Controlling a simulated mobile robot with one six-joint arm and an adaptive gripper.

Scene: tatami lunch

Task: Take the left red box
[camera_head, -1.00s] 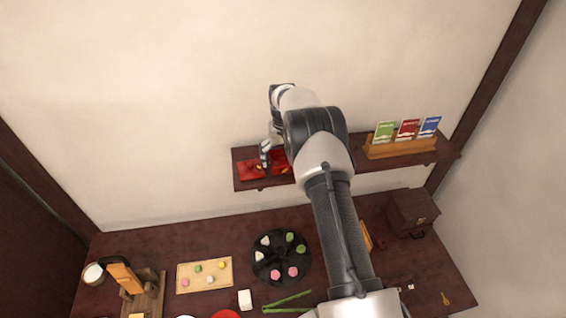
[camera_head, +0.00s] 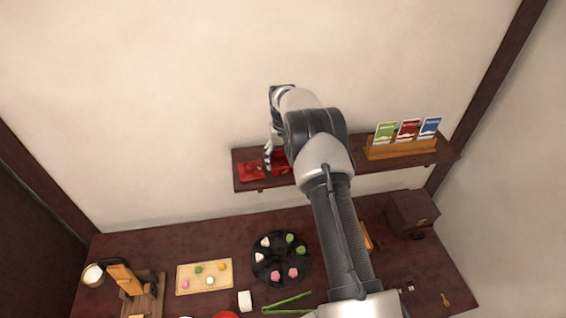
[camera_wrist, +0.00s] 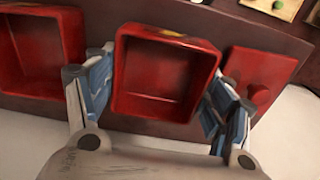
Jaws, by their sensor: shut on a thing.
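A red open-topped box (camera_wrist: 165,75) is in the middle of the wrist view, between the two fingers of my gripper (camera_wrist: 158,88). The fingers press on its opposite sides, and it is empty inside. A second open red box (camera_wrist: 42,50) stands to its left in that view. A red lid with a round knob (camera_wrist: 262,78) lies to its right. In the head view my gripper (camera_head: 268,164) is at the left part of the wall shelf (camera_head: 242,185). A flat red piece (camera_head: 250,171) shows left of the fingers; my arm hides much of the rest.
A wooden rack (camera_head: 400,148) with green, red and blue packets stands on the shelf's right part. The dark table (camera_head: 150,243) below holds a black round tray (camera_head: 268,270) of sweets, a light board (camera_head: 183,286) and green chopsticks (camera_head: 285,304).

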